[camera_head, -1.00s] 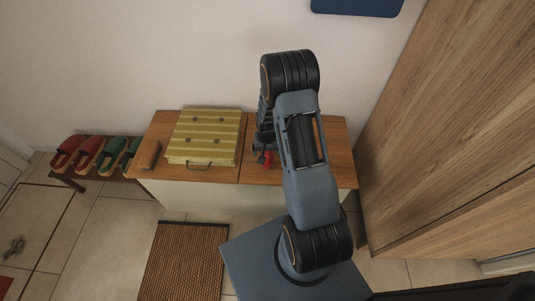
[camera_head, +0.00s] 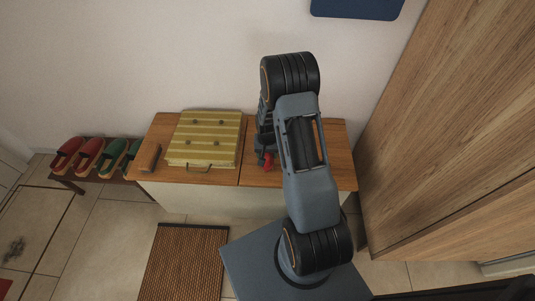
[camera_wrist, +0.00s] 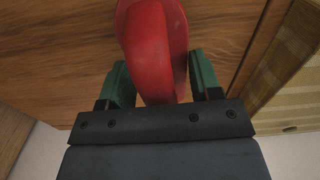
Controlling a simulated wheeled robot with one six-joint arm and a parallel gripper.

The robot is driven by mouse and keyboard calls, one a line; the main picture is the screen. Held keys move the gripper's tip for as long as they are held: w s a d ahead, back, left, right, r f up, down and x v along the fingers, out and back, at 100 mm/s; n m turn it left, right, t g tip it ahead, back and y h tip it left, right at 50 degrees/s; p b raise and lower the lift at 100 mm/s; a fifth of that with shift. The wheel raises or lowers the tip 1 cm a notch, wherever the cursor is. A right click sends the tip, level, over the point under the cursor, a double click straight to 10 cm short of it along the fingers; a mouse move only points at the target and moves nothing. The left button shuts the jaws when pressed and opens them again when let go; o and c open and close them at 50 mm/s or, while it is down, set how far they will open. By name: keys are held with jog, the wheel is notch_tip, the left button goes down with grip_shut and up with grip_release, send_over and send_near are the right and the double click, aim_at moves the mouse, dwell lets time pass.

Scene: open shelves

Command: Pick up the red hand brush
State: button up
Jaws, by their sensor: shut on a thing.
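In the wrist view the brush (camera_wrist: 153,45) is large and red and runs down between the two green fingers of my gripper (camera_wrist: 162,85). My gripper is shut on it. In the head view my gripper (camera_head: 262,158) is at the brush, low over the cabinet top and mostly hidden by the arm. I cannot tell whether the brush touches the wood.
A striped yellow-green box (camera_head: 205,137) with a handle stands left of the brush. A brown block (camera_head: 150,156) lies at the cabinet's left end. Red and green shoes (camera_head: 90,152) sit on a low rack further left. A tall wooden panel (camera_head: 455,120) stands at the right.

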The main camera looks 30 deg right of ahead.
jog(key=shift+r, duration=0.45)
notch_tip(320, 180, up, 3)
jog(key=shift+f+p, duration=0.2)
jog(key=shift+p, duration=0.4)
jog(key=s+a+r+p, duration=0.3)
jog(key=s+a+r, duration=0.3)
jog(key=a+r, duration=0.3)
jog(key=a, duration=0.3)
jog(key=shift+s+a+r, duration=0.15)
jog(key=shift+a, duration=0.1)
